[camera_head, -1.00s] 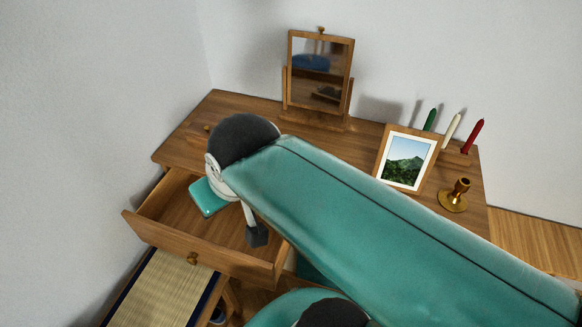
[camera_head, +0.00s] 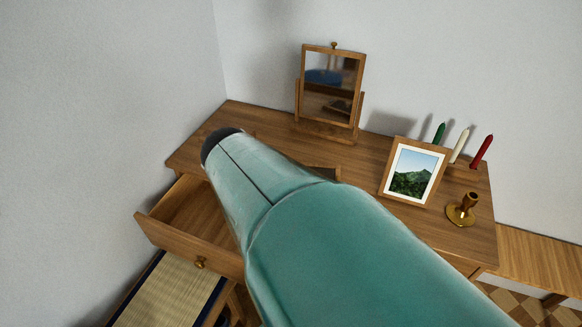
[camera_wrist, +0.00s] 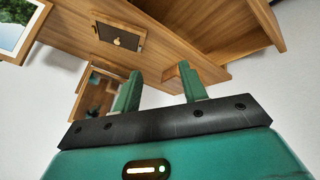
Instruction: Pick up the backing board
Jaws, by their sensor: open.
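A flat dark brown board with a small pale fitting, which looks like the backing board (camera_wrist: 118,37), lies on the wooden desk in the wrist view. Only a small dark part of it (camera_head: 324,173) shows past my arm in the head view. My gripper (camera_wrist: 160,88) is open, with its two green fingers apart and nothing held between them. In the wrist view the board is above and to the left of the fingers, clear of them. My arm hides the gripper in the head view.
The picture frame (camera_head: 413,172), brass candlestick (camera_head: 462,210) and several candles stand at the desk's right. A tilting mirror (camera_head: 332,88) stands at the back. An open drawer (camera_head: 190,222) juts out at the front left, by the white wall. The desk's back left is clear.

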